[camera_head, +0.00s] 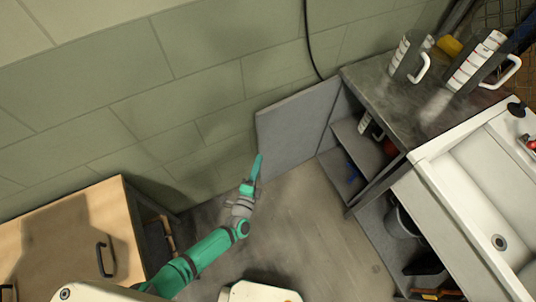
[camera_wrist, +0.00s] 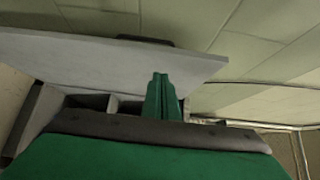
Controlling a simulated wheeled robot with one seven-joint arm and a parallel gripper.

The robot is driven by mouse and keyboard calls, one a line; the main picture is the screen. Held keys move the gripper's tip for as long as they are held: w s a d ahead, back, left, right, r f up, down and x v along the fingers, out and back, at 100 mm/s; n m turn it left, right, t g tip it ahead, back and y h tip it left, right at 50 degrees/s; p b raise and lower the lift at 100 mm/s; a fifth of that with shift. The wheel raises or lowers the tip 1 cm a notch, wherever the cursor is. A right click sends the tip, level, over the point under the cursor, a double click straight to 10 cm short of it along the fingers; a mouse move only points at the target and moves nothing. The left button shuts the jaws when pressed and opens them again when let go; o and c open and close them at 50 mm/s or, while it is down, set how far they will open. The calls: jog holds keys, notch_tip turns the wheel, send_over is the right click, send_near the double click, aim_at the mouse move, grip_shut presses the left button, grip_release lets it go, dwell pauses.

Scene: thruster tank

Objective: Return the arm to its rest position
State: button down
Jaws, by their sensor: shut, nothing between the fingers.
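My gripper (camera_head: 257,168) is green and sits at the end of my green and grey arm, near the middle of the head view. It is raised over open floor, in front of a grey panel (camera_head: 286,130) that looks like an open cabinet door. The fingers are shut together and hold nothing. In the wrist view the closed green fingers (camera_wrist: 160,88) point toward the light grey panel (camera_wrist: 110,62). I cannot tell the exact gap between the fingertips and the panel.
A dark counter (camera_head: 388,92) with measuring jugs (camera_head: 408,55) and open shelves stands at the right, beside a white sink (camera_head: 465,185). A wooden cabinet (camera_head: 60,230) stands at the left. The floor (camera_head: 320,240) between them is clear. A block wall (camera_head: 170,100) is behind.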

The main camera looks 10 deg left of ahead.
jog(key=shift+s+a, duration=0.75)
jog(key=shift+s, duration=0.2)
